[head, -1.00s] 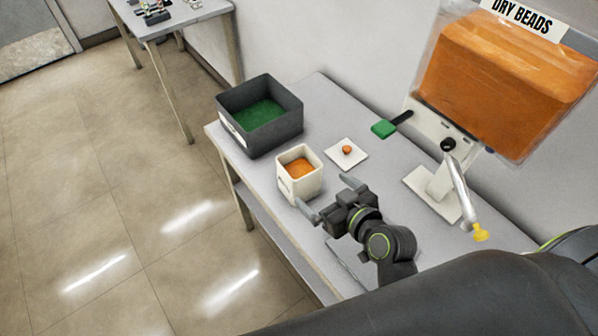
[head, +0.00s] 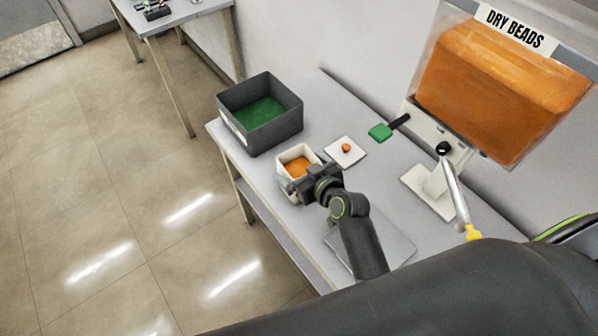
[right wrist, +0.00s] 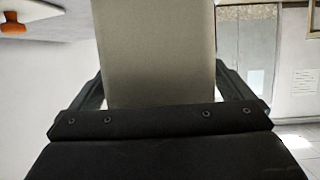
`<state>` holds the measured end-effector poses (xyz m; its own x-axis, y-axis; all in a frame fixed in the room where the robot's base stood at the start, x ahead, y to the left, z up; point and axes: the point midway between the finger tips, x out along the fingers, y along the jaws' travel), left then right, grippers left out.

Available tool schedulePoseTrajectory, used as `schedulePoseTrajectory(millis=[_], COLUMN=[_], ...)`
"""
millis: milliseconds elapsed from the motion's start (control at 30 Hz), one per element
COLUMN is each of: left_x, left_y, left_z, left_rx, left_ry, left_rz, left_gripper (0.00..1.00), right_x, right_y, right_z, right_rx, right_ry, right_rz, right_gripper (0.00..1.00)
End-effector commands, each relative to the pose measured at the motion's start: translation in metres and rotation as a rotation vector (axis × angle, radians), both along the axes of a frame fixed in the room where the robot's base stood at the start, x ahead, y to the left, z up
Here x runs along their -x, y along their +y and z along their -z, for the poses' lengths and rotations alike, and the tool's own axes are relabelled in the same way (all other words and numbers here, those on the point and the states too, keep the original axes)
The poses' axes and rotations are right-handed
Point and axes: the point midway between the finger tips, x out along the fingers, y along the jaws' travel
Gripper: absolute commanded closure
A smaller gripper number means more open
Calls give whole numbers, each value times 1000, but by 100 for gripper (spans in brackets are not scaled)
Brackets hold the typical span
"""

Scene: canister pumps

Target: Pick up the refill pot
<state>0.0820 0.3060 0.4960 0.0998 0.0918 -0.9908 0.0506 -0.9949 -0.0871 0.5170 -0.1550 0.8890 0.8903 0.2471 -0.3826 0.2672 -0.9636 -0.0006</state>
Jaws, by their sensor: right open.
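The refill pot (head: 297,154) is a square cream pot with orange beads inside, standing on the grey table near its front edge. My right gripper (head: 297,180) is at the pot's near side, its open fingers reaching along two sides of the pot and partly hiding its lower wall. In the right wrist view the pot's plain wall (right wrist: 157,50) fills the middle, between the two open fingers (right wrist: 160,88). A visible gap at the fingers' base suggests no firm hold. My left gripper is not in view.
A dark bin (head: 261,118) of green beads stands behind the pot. A white lid (head: 345,153) with an orange knob lies to its right. The dry beads dispenser (head: 500,85) with a green paddle (head: 380,132) and yellow-tipped lever (head: 473,233) stands farther right.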

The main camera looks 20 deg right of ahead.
Motion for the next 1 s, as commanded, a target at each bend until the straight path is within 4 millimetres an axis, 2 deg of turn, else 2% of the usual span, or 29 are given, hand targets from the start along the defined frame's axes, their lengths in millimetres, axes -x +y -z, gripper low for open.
schedulePoseTrajectory(millis=[133,433,867,1000], left_x=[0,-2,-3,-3], left_y=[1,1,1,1], left_z=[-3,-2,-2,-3], left_rx=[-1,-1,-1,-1], left_ry=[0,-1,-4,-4], left_rz=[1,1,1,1], left_gripper=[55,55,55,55], right_x=[-10,-11,-11,-12], right_y=[2,3,3,3], right_z=[4,5,5,4], right_rx=[2,1,2,1], right_ry=[1,0,1,-3], right_rz=[1,1,1,1], right_gripper=[0,1,57,57])
